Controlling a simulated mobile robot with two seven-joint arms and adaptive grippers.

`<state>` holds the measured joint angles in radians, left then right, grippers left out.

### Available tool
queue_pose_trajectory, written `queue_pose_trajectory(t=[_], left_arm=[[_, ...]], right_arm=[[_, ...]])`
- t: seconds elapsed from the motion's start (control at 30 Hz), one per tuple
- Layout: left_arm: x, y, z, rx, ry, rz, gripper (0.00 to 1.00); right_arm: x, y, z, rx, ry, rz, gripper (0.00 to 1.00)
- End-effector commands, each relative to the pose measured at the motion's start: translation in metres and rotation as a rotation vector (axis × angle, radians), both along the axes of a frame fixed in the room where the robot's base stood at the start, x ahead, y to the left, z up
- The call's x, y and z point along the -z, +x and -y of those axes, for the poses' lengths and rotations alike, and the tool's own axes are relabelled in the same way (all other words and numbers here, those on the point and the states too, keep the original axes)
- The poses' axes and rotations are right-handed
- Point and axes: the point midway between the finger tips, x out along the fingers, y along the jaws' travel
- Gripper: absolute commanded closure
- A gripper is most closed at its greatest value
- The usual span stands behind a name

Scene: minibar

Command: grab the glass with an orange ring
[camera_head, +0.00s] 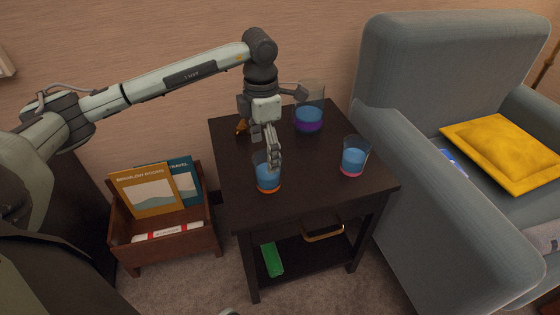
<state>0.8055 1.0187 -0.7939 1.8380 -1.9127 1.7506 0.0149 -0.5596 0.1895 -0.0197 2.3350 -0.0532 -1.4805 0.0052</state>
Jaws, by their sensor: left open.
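The glass with an orange ring (268,184) stands upright near the front left of the dark side table (320,198). It holds blue liquid, and the orange ring is at its base. My left gripper (272,162) is open and points down at the glass's rim, with a finger overlapping the glass in the picture. I cannot tell whether it touches the glass or whether the glass is between the fingers. My right gripper does not show.
A glass with a pink ring (354,158) stands at the right of the table. A larger vessel with a purple base (309,118) stands at the back. A small orange-brown object (241,127) is behind my arm. A grey armchair (412,190) borders the table's right side.

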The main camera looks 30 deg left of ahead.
Motion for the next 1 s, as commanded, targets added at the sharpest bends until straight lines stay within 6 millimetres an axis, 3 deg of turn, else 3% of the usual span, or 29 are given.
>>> queue_pose_trajectory(t=[0.37, 0.63, 0.9, 1.0], left_arm=[[0.034, 0.002, 0.002, 0.001, -0.003, -0.002, 0.15], [0.073, 0.007, 0.004, 0.001, -0.003, -0.004, 0.15], [0.078, 0.008, 0.004, 0.001, -0.002, 0.0, 0.15], [0.078, 0.008, 0.003, 0.001, -0.002, 0.0, 0.28]], right_arm=[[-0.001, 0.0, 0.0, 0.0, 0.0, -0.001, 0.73], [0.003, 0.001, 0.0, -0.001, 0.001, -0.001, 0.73], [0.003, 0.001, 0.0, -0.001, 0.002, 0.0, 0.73], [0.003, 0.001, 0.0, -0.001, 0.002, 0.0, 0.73]])
